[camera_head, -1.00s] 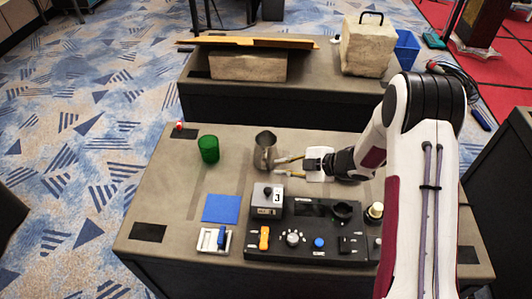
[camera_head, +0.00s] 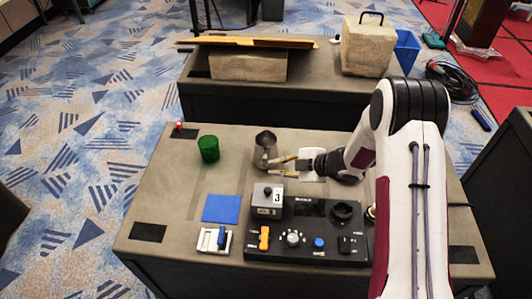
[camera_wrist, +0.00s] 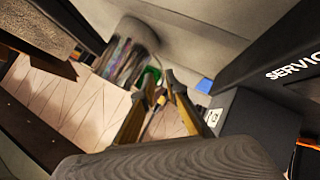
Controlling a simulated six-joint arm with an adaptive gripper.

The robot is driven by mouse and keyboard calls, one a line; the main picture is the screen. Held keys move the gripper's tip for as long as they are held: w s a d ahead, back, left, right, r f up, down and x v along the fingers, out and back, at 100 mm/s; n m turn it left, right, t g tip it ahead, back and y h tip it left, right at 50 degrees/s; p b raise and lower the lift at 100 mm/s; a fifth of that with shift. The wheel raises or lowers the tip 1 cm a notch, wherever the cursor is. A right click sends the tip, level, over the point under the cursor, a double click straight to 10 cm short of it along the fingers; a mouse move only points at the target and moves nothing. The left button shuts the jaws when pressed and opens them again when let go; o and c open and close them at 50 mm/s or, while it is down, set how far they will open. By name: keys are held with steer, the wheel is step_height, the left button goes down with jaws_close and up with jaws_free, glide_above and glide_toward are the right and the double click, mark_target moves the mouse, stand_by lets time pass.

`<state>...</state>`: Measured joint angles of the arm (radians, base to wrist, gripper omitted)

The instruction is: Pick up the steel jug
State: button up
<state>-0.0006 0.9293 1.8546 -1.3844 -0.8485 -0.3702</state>
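The steel jug (camera_head: 263,153) stands on the near table, right of a green cup (camera_head: 209,149). Its rim and body look slightly tilted in the head view. My gripper (camera_head: 270,166) is at the jug's right side, its two fingers apart and pointing left, with the tips at or very close to the jug's lower body. In the wrist view the shiny jug (camera_wrist: 122,62) is beyond and left of the open fingers (camera_wrist: 160,80). The green cup (camera_wrist: 151,76) shows past the fingertips. I cannot tell whether the fingers touch the jug.
A black control panel (camera_head: 325,252) with knobs and a grey box (camera_head: 267,200) marked 3 lie in front of the jug. A blue square (camera_head: 221,208) is left of the box. A second table behind holds stone-like blocks (camera_head: 368,48). The tabletop between cup and jug is clear.

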mark_target(265, 167)
steer(key=shift+x, duration=2.55)
steer(key=shift+s+a, duration=0.15)
steer(key=shift+c, duration=0.5)
jaws_close()
steer(key=shift+r, duration=0.3)
steer(key=shift+r, duration=4.65)
steer(key=shift+r, duration=0.2)
